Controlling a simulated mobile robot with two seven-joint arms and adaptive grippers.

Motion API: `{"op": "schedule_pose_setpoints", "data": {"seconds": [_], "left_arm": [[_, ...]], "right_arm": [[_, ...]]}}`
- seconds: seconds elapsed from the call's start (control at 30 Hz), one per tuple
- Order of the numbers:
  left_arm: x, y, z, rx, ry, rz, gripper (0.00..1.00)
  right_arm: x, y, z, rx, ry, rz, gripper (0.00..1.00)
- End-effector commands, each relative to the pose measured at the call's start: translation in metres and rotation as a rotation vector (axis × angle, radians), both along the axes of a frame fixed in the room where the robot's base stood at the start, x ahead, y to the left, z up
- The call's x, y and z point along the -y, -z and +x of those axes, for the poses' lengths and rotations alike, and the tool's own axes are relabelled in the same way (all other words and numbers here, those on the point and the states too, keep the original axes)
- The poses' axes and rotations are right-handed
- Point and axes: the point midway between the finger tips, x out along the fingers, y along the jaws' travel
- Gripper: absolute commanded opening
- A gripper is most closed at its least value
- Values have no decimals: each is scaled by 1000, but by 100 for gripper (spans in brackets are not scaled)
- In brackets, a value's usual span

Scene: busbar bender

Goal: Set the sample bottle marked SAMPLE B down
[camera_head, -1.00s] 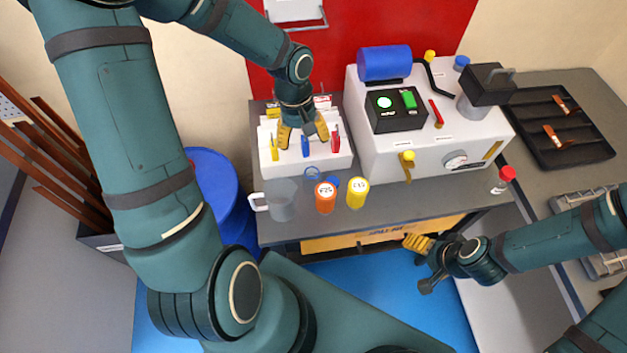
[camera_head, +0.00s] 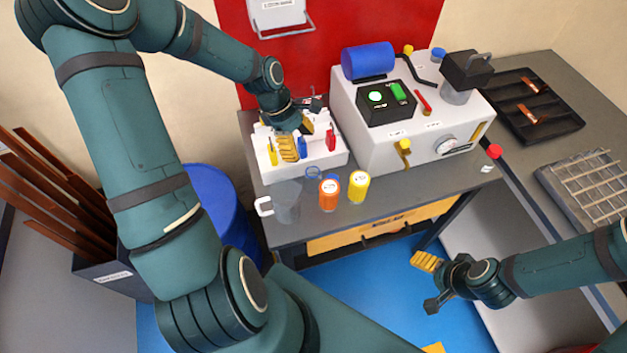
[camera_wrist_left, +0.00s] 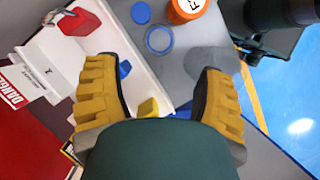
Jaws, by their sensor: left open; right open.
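No mark reading SAMPLE B is legible. An orange container (camera_head: 329,196) and a yellow container (camera_head: 358,187) stand near the bench's front edge; the orange one also shows in the left wrist view (camera_wrist_left: 188,8). My left gripper (camera_head: 297,138) is open over the white rack (camera_head: 322,161), its fingers apart with nothing gripped between them (camera_wrist_left: 158,88). My right gripper (camera_head: 430,284) is open and empty in front of the bench, above the blue floor.
The rack holds red, blue and yellow pieces. A clear jug (camera_head: 287,203), a blue ring (camera_head: 313,173) and a small blue disc (camera_wrist_left: 141,13) are in front of it. The white machine (camera_head: 415,135) fills the bench's right part. A black tray (camera_head: 533,110) lies farther right.

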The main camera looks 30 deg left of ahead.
Motion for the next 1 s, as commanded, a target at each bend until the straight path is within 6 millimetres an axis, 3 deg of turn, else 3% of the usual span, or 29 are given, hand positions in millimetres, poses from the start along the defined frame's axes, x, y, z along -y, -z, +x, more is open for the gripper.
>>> {"op": "schedule_pose_setpoints", "data": {"seconds": [0.13,0.43,0.7,1.0], "left_arm": [[11,26,1,-1,3,-2,70],[19,47,3,0,2,-1,70],[31,82,4,0,4,-1,70],[34,90,5,2,1,1,70]], "right_arm": [[0,5,0,0,0,-1,82],[0,8,0,0,0,-2,82],[-1,14,0,-1,0,-3,82],[-1,15,0,-1,0,-3,82]]}}
